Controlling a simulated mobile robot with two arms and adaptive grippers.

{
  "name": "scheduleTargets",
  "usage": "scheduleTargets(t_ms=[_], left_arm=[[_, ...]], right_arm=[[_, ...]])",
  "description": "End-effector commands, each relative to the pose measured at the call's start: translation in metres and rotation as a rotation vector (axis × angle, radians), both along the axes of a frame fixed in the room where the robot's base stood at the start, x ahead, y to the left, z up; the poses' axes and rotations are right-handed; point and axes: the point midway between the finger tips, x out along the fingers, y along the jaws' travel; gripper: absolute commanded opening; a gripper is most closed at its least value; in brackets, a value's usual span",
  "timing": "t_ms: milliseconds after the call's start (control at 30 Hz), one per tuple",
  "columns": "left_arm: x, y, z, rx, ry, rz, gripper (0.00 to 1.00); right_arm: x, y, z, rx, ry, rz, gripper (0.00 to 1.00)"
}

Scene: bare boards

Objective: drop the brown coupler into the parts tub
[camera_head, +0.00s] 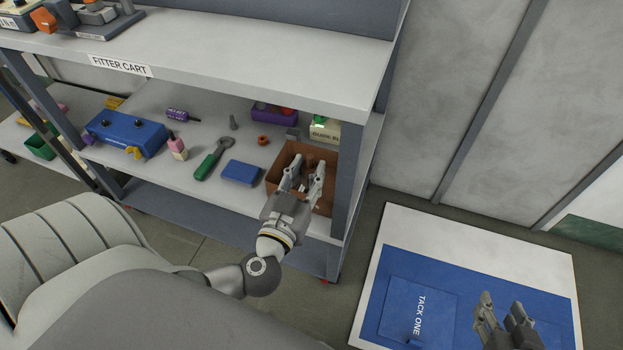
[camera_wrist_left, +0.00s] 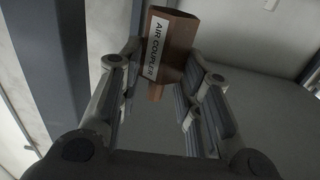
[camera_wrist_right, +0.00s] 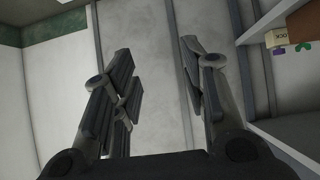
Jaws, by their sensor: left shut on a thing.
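My left gripper (camera_head: 305,172) is shut on the brown coupler (camera_wrist_left: 174,45), a small block with a white "AIR COUPLER" label, held between the fingertips in the left wrist view. In the head view the coupler is hard to tell from the brown open box behind it. This box (camera_head: 276,182), probably the parts tub, stands at the right end of the cart's lower shelf. The left fingers overlap the box in the picture; their height over it is unclear. My right gripper (camera_head: 503,312) is open and empty, away to the right.
The cart's upper shelf (camera_head: 240,50) overhangs the lower one, with a post (camera_head: 350,165) right of the box. Nearby are a cream block (camera_head: 325,131), a purple bin (camera_head: 262,112), a blue block (camera_head: 241,173) and a green tool (camera_head: 211,160). A blue-and-white board (camera_head: 420,260) lies right.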

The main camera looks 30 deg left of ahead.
Motion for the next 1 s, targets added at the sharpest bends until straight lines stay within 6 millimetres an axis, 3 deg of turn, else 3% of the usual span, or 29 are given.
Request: scheduleTargets(t_ms=[200, 333, 667, 1000], left_arm=[[0.013, 0.003, -0.017, 0.001, -0.003, 0.0, 0.03], [0.019, 0.005, -0.024, 0.0, -0.002, 0.0, 0.03], [0.025, 0.007, -0.031, 0.001, -0.003, 0.0, 0.03], [0.029, 0.008, -0.051, 0.0, -0.001, 0.0, 0.03]], right_arm=[[0.031, 0.014, 0.037, 0.059, -0.249, 0.018, 0.4], [0.041, 0.02, 0.06, 0.088, -0.373, 0.026, 0.4], [0.048, 0.026, 0.087, 0.123, -0.513, 0.034, 0.4], [0.047, 0.035, 0.154, 0.218, -0.879, 0.055, 0.4]])
